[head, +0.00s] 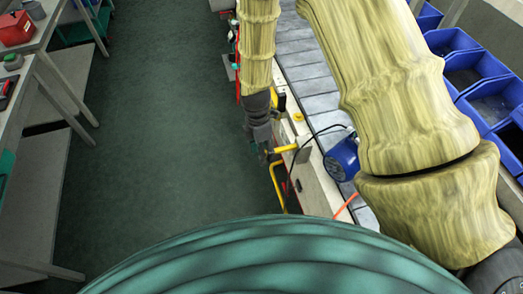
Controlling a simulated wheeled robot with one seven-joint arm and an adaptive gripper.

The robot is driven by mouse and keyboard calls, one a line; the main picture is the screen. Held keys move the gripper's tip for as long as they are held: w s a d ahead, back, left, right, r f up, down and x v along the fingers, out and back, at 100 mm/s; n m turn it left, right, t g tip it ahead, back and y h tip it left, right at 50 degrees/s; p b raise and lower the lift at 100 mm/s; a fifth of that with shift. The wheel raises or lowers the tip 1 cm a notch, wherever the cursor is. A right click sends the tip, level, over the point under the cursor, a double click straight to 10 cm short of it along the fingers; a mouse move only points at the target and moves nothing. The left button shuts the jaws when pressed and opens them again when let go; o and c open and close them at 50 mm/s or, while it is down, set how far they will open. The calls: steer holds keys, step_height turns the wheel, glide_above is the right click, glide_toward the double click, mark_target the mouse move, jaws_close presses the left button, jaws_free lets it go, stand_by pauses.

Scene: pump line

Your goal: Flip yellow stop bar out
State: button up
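The yellow stop bar (275,185) shows in the head view at the left side of the conveyor line. Its upper end bends toward the line's side panel, and the rest runs down along that side. My gripper (264,155) is small and dark at the end of my arm, close beside the bar's upper bend. I cannot tell whether it touches the bar. Its fingers are too small and dark to show whether they are open or shut.
The conveyor (308,80) runs away from me, with a blue motor (342,158) and a dark cable beside the bar. Blue bins (490,105) line the right. A grey workbench (50,60) stands at the left. The green floor (160,140) between is clear.

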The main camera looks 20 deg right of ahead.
step_height(320, 180, up, 12)
steer(key=w, duration=0.2)
steer(key=shift+w+a, duration=0.15)
stand_by(0.4)
steer(key=shift+f, duration=0.15)
stand_by(0.3)
